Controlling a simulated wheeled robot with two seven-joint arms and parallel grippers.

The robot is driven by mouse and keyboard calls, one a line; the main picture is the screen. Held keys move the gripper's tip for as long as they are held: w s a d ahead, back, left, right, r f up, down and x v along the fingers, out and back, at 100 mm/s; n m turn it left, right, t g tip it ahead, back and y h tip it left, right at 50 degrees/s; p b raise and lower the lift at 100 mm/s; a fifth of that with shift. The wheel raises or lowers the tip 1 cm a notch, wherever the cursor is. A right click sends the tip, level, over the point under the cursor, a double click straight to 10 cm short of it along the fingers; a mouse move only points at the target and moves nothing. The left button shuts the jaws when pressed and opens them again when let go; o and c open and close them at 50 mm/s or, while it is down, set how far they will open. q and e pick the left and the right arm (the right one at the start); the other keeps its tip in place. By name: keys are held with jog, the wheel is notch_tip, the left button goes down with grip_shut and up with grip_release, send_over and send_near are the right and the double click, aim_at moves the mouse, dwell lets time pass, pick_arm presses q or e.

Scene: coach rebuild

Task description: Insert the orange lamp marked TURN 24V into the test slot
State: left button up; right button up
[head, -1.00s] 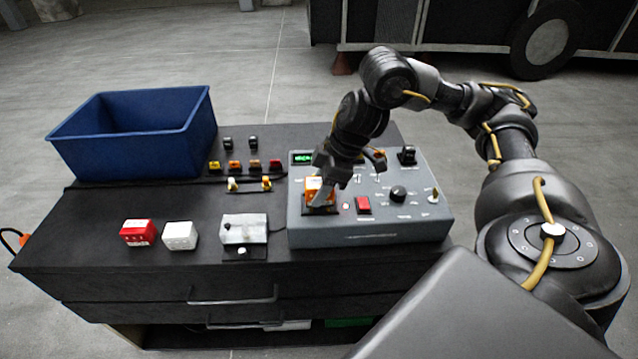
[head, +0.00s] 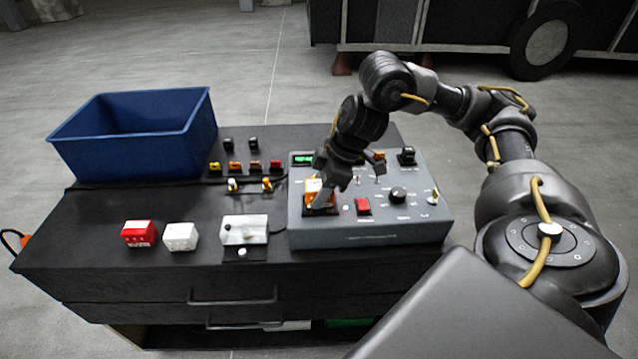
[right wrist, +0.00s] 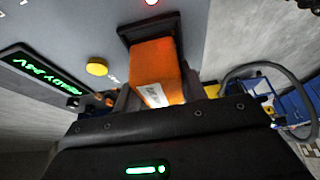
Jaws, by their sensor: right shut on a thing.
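The orange lamp (head: 317,196) is upright at the dark test slot (head: 318,211) on the left part of the grey test box (head: 365,238). My right gripper (head: 325,194) comes down over it and is shut on it. In the right wrist view the lamp (right wrist: 158,72) shows a white label and its far end meets the dark slot frame (right wrist: 150,28). How deep it sits cannot be told. The label text is not readable. My left gripper is not in view.
Small coloured parts (head: 234,167) lie behind. A blue bin (head: 133,135) stands back left. The box has a red button (head: 362,206) and a knob (head: 398,194).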

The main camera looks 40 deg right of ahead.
jog(key=shift+f, duration=0.35)
dwell(0.6)
jog(key=shift+r+p, duration=0.45)
jog(key=shift+p, duration=0.3)
jog(key=shift+p, duration=0.7)
dwell(0.9)
jog(key=shift+f+b, duration=0.4)
jog(key=shift+f, duration=0.3)
dwell(0.4)
jog(key=o, duration=0.8)
jog(key=shift+c, duration=0.2)
